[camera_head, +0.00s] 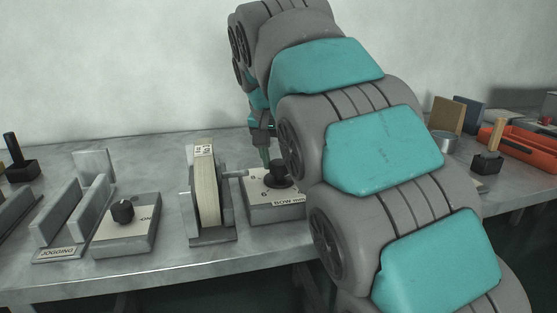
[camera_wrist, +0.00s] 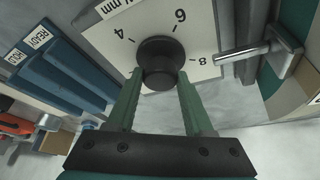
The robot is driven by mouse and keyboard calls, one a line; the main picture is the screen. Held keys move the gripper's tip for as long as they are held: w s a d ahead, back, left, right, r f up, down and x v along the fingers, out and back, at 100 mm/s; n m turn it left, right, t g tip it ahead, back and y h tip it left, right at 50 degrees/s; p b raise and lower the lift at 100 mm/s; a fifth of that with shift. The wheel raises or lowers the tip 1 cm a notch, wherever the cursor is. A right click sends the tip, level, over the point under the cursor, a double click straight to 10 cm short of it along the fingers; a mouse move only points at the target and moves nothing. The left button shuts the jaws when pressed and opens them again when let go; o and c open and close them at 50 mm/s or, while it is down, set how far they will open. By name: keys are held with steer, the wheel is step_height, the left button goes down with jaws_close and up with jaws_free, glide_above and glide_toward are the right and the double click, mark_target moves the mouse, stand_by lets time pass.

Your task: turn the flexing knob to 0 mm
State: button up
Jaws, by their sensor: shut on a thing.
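The black knob (camera_head: 278,176) stands on a grey box (camera_head: 275,212) with a pale dial plate, under my arm. The box's front label ends in "mm"; its first word is hard to read. In the wrist view the knob (camera_wrist: 162,62) sits on the white dial plate (camera_wrist: 205,25), with 4, 6 and 8 readable around it and "mm" near the edge. No pointer or 0 mark can be made out. My gripper (camera_wrist: 160,78) is shut on the knob, one green finger on each side. In the head view my gripper (camera_head: 265,155) reaches down at the knob.
A metal rod (camera_wrist: 243,52) lies close beside the dial plate. A pale disc (camera_head: 207,190) in a grey stand is left of the box. Further left are another knob box (camera_head: 125,230) and a slotted holder (camera_head: 75,215). An orange toolbox (camera_head: 525,150) lies at right.

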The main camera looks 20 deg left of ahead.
jaws_close()
steer(key=shift+n, duration=0.3)
steer(key=shift+d+n+y, duration=0.15)
steer(key=shift+n+y, duration=0.35)
steer(key=shift+n, duration=0.5)
steer(key=n, duration=0.2)
steer(key=n+y, duration=0.1)
steer(key=n, duration=0.1)
steer(key=shift+w+n+g+y+b, duration=0.1)
steer(key=shift+n+g+y+b, duration=0.2)
steer(key=shift+g+b, duration=0.1)
steer(key=n, duration=0.2)
steer(key=n+g+y, duration=0.1)
steer(key=n, duration=0.2)
steer(key=shift+w+d+g+b, duration=0.1)
steer(key=shift+w+g+b, duration=0.05)
steer(key=shift+g+b, duration=0.15)
steer(key=shift+n+g+y, duration=0.3)
steer(key=shift+n+g, duration=0.1)
steer(key=shift+n, duration=0.8)
